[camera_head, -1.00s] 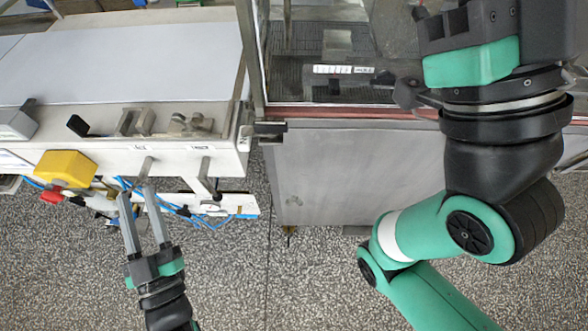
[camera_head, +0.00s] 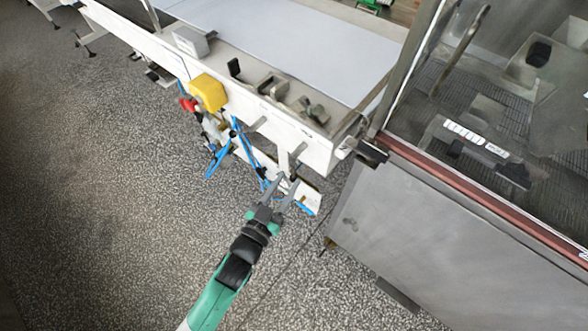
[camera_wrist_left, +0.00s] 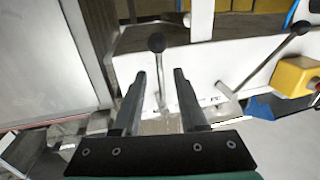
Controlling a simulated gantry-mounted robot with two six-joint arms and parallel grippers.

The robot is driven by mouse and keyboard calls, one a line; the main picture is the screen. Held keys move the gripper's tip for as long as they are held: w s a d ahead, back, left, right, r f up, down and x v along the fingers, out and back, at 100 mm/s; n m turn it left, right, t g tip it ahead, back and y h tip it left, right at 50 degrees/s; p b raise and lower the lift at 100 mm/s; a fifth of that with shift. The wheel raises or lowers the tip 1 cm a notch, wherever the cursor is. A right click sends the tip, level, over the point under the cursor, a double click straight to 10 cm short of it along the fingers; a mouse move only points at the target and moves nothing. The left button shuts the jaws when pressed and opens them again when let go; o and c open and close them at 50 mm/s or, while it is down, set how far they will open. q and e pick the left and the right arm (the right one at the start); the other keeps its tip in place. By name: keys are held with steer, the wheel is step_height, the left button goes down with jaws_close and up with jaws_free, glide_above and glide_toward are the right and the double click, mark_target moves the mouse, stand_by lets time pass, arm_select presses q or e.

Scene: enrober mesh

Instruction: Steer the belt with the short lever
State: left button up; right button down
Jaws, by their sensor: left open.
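Two levers stick out of the white belt frame (camera_head: 314,152). One lever's black ball knob (camera_wrist_left: 156,42) and thin stem appear between my left fingers in the left wrist view. The other lever (camera_wrist_left: 262,66) slants up to the right, with its own black knob. The first stem looks shorter there, but it may be foreshortened. My left gripper (camera_head: 290,180) is open, with its fingertips at the right-hand lever (camera_head: 298,152) in the head view. In the left wrist view the open fingers (camera_wrist_left: 160,72) lie either side of the stem, with gaps. The pale belt (camera_head: 325,45) lies behind. My right gripper is out of view.
A yellow box (camera_head: 208,92) with a red button (camera_head: 187,104) sits left of the levers. Blue hoses (camera_head: 243,145) hang below the frame. A grey cabinet (camera_head: 430,220) under a glazed enclosure stands close on the right. The speckled floor in front is free.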

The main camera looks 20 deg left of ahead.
mark_target(293, 173)
arm_select(q)
steer(key=w, duration=0.4)
steer(key=shift+w+d, duration=0.15)
steer(key=shift+w, duration=0.05)
jaws_close()
stand_by(1.2)
